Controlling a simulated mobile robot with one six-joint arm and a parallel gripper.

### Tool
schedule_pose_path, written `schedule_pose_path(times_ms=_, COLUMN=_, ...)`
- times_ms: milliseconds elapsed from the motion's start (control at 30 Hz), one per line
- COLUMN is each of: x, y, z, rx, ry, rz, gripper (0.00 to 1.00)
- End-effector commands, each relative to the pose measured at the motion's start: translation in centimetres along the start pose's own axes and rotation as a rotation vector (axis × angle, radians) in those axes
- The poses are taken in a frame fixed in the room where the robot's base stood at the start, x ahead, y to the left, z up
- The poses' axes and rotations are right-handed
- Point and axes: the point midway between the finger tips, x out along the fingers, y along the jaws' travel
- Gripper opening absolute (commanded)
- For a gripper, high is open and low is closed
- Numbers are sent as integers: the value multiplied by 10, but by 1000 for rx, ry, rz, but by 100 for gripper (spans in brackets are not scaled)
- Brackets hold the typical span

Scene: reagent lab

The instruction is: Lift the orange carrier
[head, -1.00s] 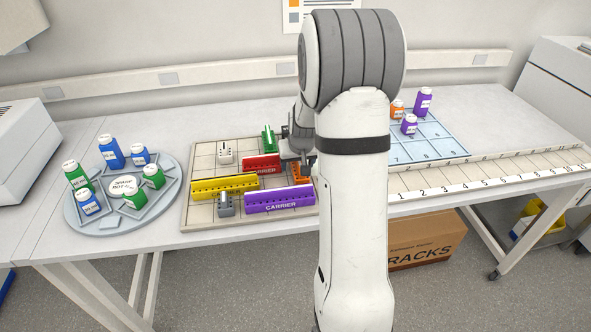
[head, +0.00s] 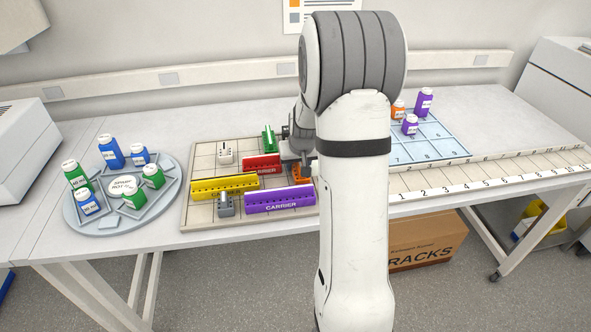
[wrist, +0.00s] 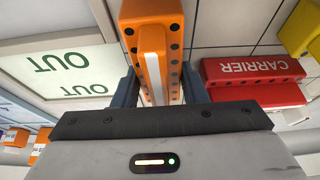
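The orange carrier (wrist: 150,40) runs up the middle of the wrist view, a long block with dark holes and a pale strip along it. In the head view only a small part of the orange carrier (head: 299,174) shows beside my arm; the rest is hidden. My gripper (wrist: 160,88) is at the carrier's near part, one finger on each side of it. The fingers look open around it; whether they touch its sides is unclear. My gripper (head: 300,160) is low over the gridded board in the head view.
The red carrier (head: 262,163) lies close to my gripper's left. The purple carrier (head: 280,199), yellow carrier (head: 225,187) and green carrier (head: 268,139) share the gridded board (head: 195,212). A round bottle tray (head: 75,212) stands left; a blue mat (head: 440,146) lies right.

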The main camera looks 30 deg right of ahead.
Motion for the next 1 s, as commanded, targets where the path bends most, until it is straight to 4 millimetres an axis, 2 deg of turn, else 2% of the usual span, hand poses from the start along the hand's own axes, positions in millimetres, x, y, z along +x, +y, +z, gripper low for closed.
schedule_pose_path(times_ms=33, x=0, y=0, z=0, rx=0, ry=0, rz=0, gripper=34)
schedule_pose_path(times_ms=300, x=0, y=0, z=0, rx=1, ry=0, rz=0, gripper=13)
schedule_pose_path(times_ms=533, x=-1, y=0, z=0, rx=1, ry=0, rz=0, gripper=13)
schedule_pose_path(times_ms=667, x=-8, y=1, z=-3, rx=1, ry=0, rz=0, gripper=13)
schedule_pose_path(times_ms=767, x=-22, y=1, z=-11, rx=1, ry=8, rz=0, gripper=13)
schedule_pose_path(times_ms=1000, x=-70, y=1, z=-30, rx=1, ry=6, rz=1, gripper=13)
